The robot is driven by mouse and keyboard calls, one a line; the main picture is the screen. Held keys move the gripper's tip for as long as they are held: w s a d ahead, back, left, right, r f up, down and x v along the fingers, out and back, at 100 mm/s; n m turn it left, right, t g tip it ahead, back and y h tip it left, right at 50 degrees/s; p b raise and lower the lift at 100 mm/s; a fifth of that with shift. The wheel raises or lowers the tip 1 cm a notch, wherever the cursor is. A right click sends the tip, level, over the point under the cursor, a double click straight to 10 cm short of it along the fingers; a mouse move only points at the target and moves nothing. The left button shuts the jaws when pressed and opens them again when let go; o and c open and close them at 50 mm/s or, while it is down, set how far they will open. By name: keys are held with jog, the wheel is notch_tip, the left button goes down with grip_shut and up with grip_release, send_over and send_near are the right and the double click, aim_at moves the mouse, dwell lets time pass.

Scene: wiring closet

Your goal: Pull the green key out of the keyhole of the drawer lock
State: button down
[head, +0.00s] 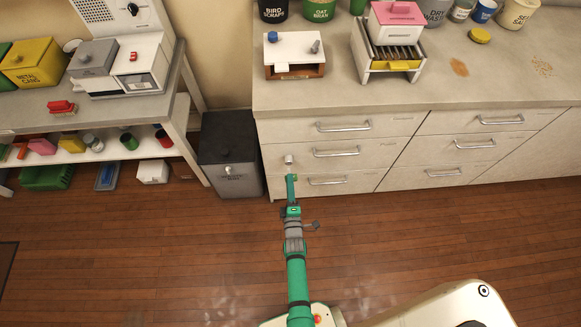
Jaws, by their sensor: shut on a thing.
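The drawer lock (289,160) is a small pale round knob on the left side of the drawer front, beside the middle-left handle. My gripper (291,179) is at the end of my green arm, just below the lock in the picture. It is shut on the green key (295,177), of which only a small yellow-green bit shows at the fingertips. A short strip of drawer front shows between the fingertips and the lock. The keyhole is too small to make out, and I cannot tell whether the key's tip touches it.
The drawer cabinet (420,125) has several shut drawers with bar handles. A dark bin (231,155) stands on the floor left of it. A shelf table (120,113) is further left. The wooden floor (170,240) in front is clear.

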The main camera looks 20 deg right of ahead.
jog(key=shift+s, duration=0.35)
jog(key=shift+a, duration=0.1)
jog(key=s+a+r, duration=0.1)
jog(key=s+r, duration=0.2)
jog(key=s, duration=0.2)
jog(key=shift+s+a, duration=0.3)
jog(key=shift+s, duration=0.1)
dwell(0.5)
